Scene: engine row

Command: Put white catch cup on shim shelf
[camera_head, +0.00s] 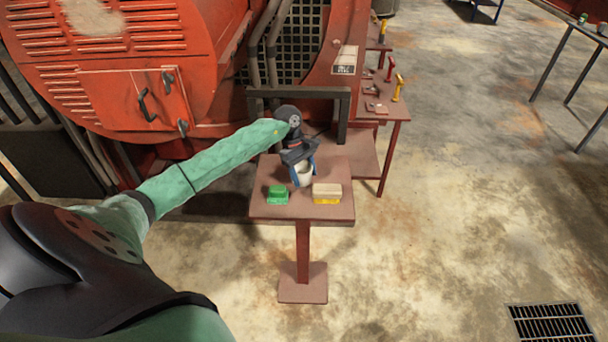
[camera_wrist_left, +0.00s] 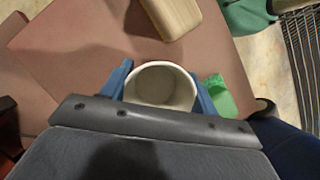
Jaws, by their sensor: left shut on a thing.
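The white catch cup (camera_head: 304,176) is at the small brown pedestal shelf (camera_head: 270,207), between the blue fingers of my left gripper (camera_head: 303,178). In the left wrist view the cup (camera_wrist_left: 160,88) shows its round open mouth, empty inside, with one blue finger of my left gripper (camera_wrist_left: 160,92) on each side. The gripper is shut on the cup. I cannot tell whether the cup's base touches the shelf top. My right gripper is not in view. No label shows which surface is the shim shelf.
A green block (camera_head: 278,194) and a tan and yellow block (camera_head: 327,193) lie on the pedestal's front part. A brown table with yellow and red-handled items (camera_head: 398,88) stands behind to the right. The red engine (camera_head: 120,90) rises behind. The floor at right is open, with a grate (camera_head: 551,323).

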